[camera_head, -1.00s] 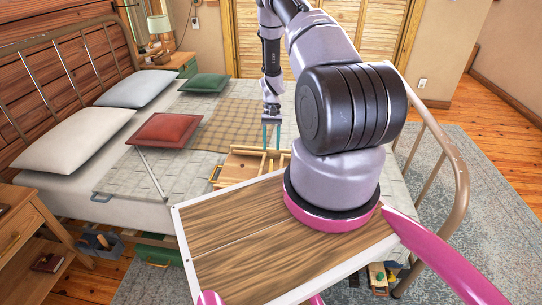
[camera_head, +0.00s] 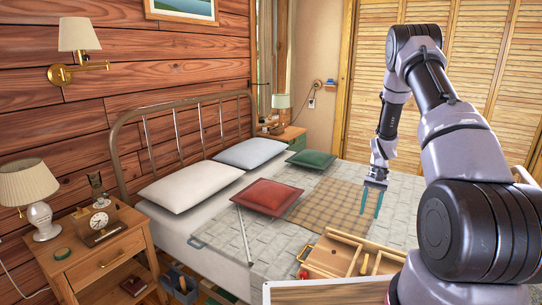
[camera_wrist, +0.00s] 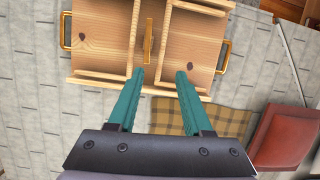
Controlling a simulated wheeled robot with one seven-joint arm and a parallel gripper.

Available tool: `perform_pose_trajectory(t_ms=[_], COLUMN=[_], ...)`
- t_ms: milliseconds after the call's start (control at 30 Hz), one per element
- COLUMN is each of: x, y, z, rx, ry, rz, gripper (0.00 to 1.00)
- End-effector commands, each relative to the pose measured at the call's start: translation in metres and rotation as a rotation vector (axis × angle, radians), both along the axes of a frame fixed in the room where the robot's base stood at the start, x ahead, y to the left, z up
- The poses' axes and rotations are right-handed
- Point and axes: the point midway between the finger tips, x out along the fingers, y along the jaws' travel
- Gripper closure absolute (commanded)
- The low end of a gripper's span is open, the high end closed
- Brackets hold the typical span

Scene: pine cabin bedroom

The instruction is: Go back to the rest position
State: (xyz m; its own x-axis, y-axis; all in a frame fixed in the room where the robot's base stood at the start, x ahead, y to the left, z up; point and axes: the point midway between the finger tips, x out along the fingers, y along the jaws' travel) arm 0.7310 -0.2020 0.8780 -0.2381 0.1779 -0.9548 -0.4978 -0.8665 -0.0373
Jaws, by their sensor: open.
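My gripper (camera_head: 371,202) hangs from my raised arm above the bed, its two teal fingers pointing down and apart. In the wrist view the fingers (camera_wrist: 158,80) are spread with nothing between them. Below them is a wooden box (camera_wrist: 98,35) with dividers and brass handles at its ends. In the head view the box (camera_head: 335,256) sits on the bed near its front side, partly hidden by my arm and the wooden board in front. The gripper is above and apart from the box.
The bed (camera_head: 265,245) holds a red cushion (camera_head: 267,196), a green cushion (camera_head: 311,158), pale pillows (camera_head: 190,185) and a checked cloth (camera_head: 325,207). A nightstand (camera_head: 105,262) with a lamp (camera_head: 30,190) and clock stands at left. Louvered doors (camera_head: 400,60) close the back.

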Motion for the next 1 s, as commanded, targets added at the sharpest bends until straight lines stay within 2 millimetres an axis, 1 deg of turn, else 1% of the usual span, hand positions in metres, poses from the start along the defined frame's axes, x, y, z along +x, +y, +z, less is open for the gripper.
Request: perform_pose_trajectory(t_ms=[33,67,100,167,200,267,300,367,400,467,500,567,600,667,700,767,800,867,900,967,1000], x=[0.007,0.008,0.01,0.009,0.008,0.005,0.001,-0.006,-0.012,-0.022,-0.03,-0.043,-0.052,-0.068,-0.078,-0.095,-0.107,-0.125,-0.138,-0.157,-0.17], y=[0.006,0.01,0.014,0.021,0.026,0.035,0.04,0.048,0.054,0.062,0.067,0.075,0.08,0.088,0.093,0.1,0.104,0.111,0.115,0.121,0.124], z=[0.034,0.052,0.075,0.107,0.13,0.161,0.182,0.211,0.23,0.257,0.275,0.299,0.315,0.337,0.35,0.369,0.38,0.396,0.405,0.417,0.424], rx=[-0.005,-0.007,-0.01,-0.014,-0.016,-0.019,-0.02,-0.023,-0.023,-0.025,-0.026,-0.027,-0.027,-0.028,-0.028,-0.029,-0.029,-0.03,-0.029,-0.029,-0.029], ry=[-0.042,-0.062,-0.089,-0.129,-0.156,-0.195,-0.222,-0.262,-0.289,-0.328,-0.355,-0.395,-0.422,-0.462,-0.488,-0.529,-0.555,-0.596,-0.621,-0.662,-0.689], rz=[0.004,0.004,0.004,0.006,0.008,0.011,0.013,0.015,0.018,0.022,0.023,0.027,0.03,0.034,0.038,0.042,0.045,0.05,0.053,0.057,0.06], gripper=[0.5,0.5,0.5,0.5,0.5,0.5,0.5,0.5,0.5,0.5,0.5,0.5,0.5,0.5,0.5,0.5,0.5,0.5,0.5,0.5,0.5])
